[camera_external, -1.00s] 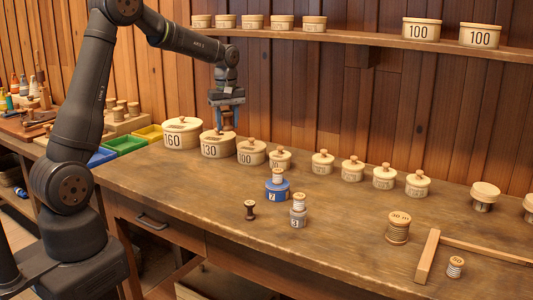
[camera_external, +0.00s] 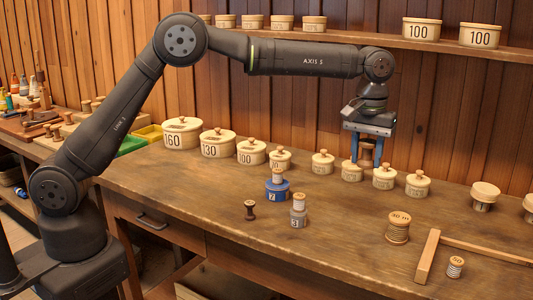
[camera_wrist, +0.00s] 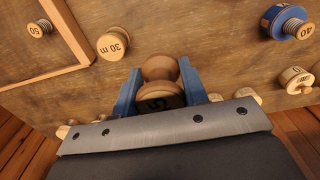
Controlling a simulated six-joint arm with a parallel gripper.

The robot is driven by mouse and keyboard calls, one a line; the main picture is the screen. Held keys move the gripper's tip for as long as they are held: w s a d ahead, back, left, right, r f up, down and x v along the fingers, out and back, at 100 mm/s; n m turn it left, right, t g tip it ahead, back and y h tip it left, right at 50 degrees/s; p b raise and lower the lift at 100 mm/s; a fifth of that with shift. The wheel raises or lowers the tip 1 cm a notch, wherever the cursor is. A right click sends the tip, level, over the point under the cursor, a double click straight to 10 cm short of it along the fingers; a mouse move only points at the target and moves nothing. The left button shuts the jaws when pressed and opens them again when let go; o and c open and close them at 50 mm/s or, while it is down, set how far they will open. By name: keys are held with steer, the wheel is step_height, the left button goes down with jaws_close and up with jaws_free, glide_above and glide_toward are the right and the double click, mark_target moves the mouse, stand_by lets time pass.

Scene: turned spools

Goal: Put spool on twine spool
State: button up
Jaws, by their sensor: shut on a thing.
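My gripper (camera_external: 367,160) is above the back part of the bench, in front of the row of small lidded tubs. Its blue fingers are shut on a wooden spool (camera_external: 366,152). In the wrist view the held spool (camera_wrist: 160,70) shows a pale wooden flange and a darker labelled end between the fingers (camera_wrist: 160,92). The twine spool (camera_external: 398,228), marked 30 m, stands upright on the bench to the right of my gripper and nearer the front. The twine spool also shows in the wrist view (camera_wrist: 112,44), apart from the held spool, with its top bare.
A wooden corner frame (camera_external: 428,257) lies right of the twine spool, with a small spool (camera_external: 455,267) inside it. A blue spool (camera_external: 277,190), a grey spool (camera_external: 298,220) and a dark spool (camera_external: 249,210) stand left. Lidded tubs (camera_external: 384,177) line the back. The bench middle is clear.

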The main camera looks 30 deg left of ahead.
steer(key=s+d+m, duration=0.3)
steer(key=s+d, duration=0.8)
glide_above(400, 217)
step_height(400, 217, down, 6)
steer(key=shift+s+f, duration=0.1)
steer(key=shift+f, duration=2.1)
steer(key=shift+f, duration=0.2)
steer(key=o, duration=1)
steer(key=shift+c, duration=0.2)
steer(key=shift+r, duration=0.1)
